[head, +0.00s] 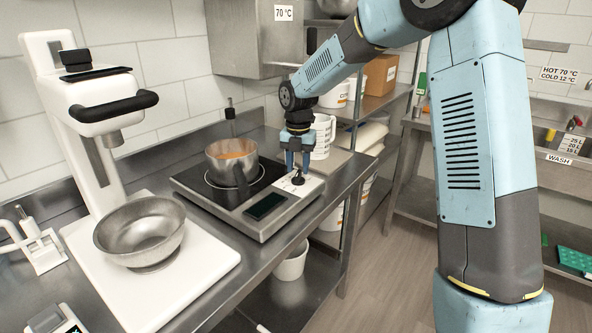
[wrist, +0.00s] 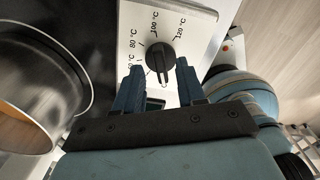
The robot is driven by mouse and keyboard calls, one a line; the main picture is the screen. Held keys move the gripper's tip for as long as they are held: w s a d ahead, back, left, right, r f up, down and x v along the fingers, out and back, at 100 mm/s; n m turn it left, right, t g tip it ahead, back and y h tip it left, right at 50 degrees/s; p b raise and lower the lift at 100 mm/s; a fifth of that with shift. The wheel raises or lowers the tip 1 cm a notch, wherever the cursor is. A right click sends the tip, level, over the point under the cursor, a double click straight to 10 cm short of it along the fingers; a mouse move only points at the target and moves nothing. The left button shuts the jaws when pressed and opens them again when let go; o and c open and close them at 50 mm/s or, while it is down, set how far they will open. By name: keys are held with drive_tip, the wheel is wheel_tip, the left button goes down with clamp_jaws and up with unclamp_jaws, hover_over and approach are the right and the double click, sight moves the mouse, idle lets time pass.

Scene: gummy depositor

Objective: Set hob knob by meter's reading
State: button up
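The black hob knob (head: 298,180) sits on the pale dial plate at the hob's right front. In the wrist view the knob (wrist: 160,56) shows with its grip bar running roughly up and down, and 80, 100 and 120 °C marks around it. My gripper (head: 297,160) is above the knob, pointing down. In the wrist view my gripper (wrist: 157,78) has its blue fingers apart, one on each side of the knob's lower end, with gaps visible. A meter (head: 56,321) with a small screen is cut off at the bottom left; its reading is not legible.
A pot (head: 231,158) with orange contents stands on the hob (head: 202,201), left of my gripper. A dark display (head: 265,206) is on the hob front. A white depositor (head: 100,110) with a metal bowl (head: 140,230) stands left.

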drive_tip(key=shift+f, duration=0.9)
clamp_jaws()
drive_tip(key=shift+a, duration=0.15)
